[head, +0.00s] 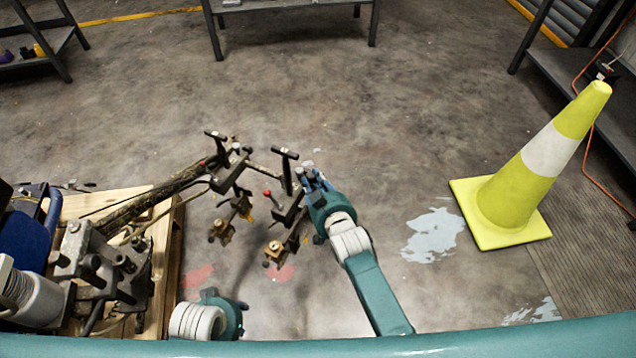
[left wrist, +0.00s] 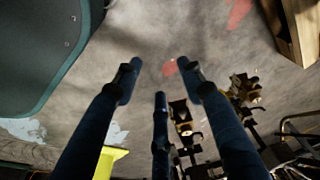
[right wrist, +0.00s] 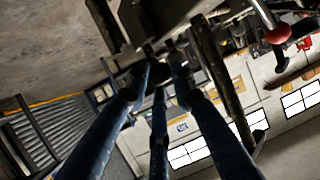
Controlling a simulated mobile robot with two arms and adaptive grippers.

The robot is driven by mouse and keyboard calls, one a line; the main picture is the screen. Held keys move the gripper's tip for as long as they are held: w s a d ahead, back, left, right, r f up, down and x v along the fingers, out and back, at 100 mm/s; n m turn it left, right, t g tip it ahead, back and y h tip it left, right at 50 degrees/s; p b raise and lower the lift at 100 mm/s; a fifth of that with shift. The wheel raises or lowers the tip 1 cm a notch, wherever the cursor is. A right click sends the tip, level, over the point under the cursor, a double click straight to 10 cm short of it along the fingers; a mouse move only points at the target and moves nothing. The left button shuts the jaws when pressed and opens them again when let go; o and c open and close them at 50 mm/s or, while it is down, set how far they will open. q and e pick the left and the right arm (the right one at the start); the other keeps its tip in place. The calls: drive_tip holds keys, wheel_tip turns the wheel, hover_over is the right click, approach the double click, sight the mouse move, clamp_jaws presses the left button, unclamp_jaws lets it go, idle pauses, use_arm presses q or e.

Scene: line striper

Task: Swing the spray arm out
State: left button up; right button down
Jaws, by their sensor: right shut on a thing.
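The spray arm (head: 240,164) is a dark, worn metal assembly reaching right from the line striper (head: 105,262). It has black T-handles, a red knob (head: 267,193) and brass-coloured spray heads (head: 274,250) hanging over the floor. My right gripper (head: 308,178) is at its right end, shut on a dark part of it; the exact grip is partly hidden by the fingers. In the right wrist view its fingertips (right wrist: 158,55) close together on dark metal. My left gripper is low in the head view, its fingers mostly hidden. In the left wrist view its fingers (left wrist: 158,80) are spread and empty above the floor.
The striper stands on a wooden pallet (head: 160,205) at left. A yellow cone (head: 512,190) with a white band stands at right, near a shelf (head: 570,85) and an orange cord. A table (head: 290,8) stands at the back. The floor between spray arm and cone is clear.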

drive_tip(key=shift+s+f, duration=0.4)
drive_tip(key=shift+f, duration=0.2)
drive_tip(key=c, duration=1.5)
unclamp_jaws()
drive_tip(key=shift+d, duration=0.1)
drive_tip(key=shift+o, duration=0.2)
drive_tip(key=shift+r, duration=0.2)
drive_tip(key=shift+w+r, duration=0.1)
drive_tip(key=v, duration=1.2)
